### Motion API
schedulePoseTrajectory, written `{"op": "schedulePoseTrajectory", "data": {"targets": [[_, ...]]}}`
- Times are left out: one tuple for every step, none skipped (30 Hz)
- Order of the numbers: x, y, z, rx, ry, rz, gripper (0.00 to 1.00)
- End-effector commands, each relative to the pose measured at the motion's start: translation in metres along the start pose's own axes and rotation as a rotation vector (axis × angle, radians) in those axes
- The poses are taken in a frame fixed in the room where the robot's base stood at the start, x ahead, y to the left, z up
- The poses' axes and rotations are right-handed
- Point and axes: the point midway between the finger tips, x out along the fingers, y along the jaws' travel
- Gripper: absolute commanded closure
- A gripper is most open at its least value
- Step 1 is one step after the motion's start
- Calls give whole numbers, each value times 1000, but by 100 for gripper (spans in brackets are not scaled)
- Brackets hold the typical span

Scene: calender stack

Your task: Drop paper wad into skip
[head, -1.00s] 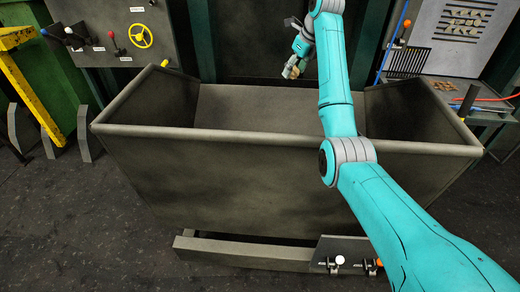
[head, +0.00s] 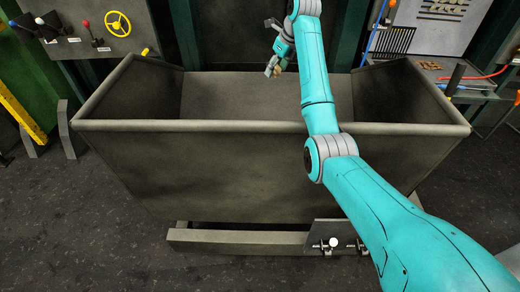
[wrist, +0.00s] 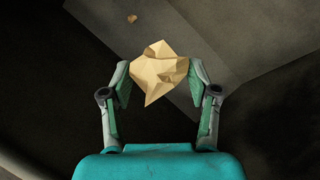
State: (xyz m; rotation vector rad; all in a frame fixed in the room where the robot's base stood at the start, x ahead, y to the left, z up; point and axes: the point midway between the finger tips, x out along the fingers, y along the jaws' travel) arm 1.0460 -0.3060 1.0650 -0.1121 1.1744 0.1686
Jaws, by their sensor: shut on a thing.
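The paper wad (wrist: 158,72) is a crumpled tan lump in the wrist view, held between the two fingers of my gripper (wrist: 160,85). In the head view my gripper (head: 275,68) is small, over the back part of the skip's opening, and a bit of tan shows at its tip. The skip (head: 200,170) is a dark grey metal bin with a wide open top and a thick front rim. In the wrist view, dark skip surfaces lie below the wad. A small tan piece (wrist: 132,18) shows beyond the wad there; I cannot tell what it is.
A control panel with a yellow handwheel (head: 117,24) and levers stands behind the skip at left. A yellow rail (head: 22,115) is at far left. A bench (head: 450,85) with a red cable stands at right. Dark floor (head: 60,230) is free at the front left.

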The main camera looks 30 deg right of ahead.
Motion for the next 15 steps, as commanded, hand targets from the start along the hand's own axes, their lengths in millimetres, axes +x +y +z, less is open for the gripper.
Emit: {"op": "schedulePoseTrajectory", "data": {"targets": [[0, 0, 0, 0, 0, 0, 74], [0, 0, 0, 0, -1, 0, 74], [0, 0, 0, 0, 0, 0, 74], [0, 0, 0, 0, 0, 0, 74], [0, 0, 0, 0, 0, 0, 74], [0, 0, 0, 0, 0, 0, 35], [0, 0, 0, 0, 0, 0, 27], [0, 0, 0, 0, 0, 0, 20], [0, 0, 0, 0, 0, 0, 10], [0, 0, 0, 0, 0, 0, 10], [0, 0, 0, 0, 0, 0, 10], [0, 0, 0, 0, 0, 0, 10], [0, 0, 0, 0, 0, 0, 10], [0, 0, 0, 0, 0, 0, 10], [0, 0, 0, 0, 0, 0, 10]]}}
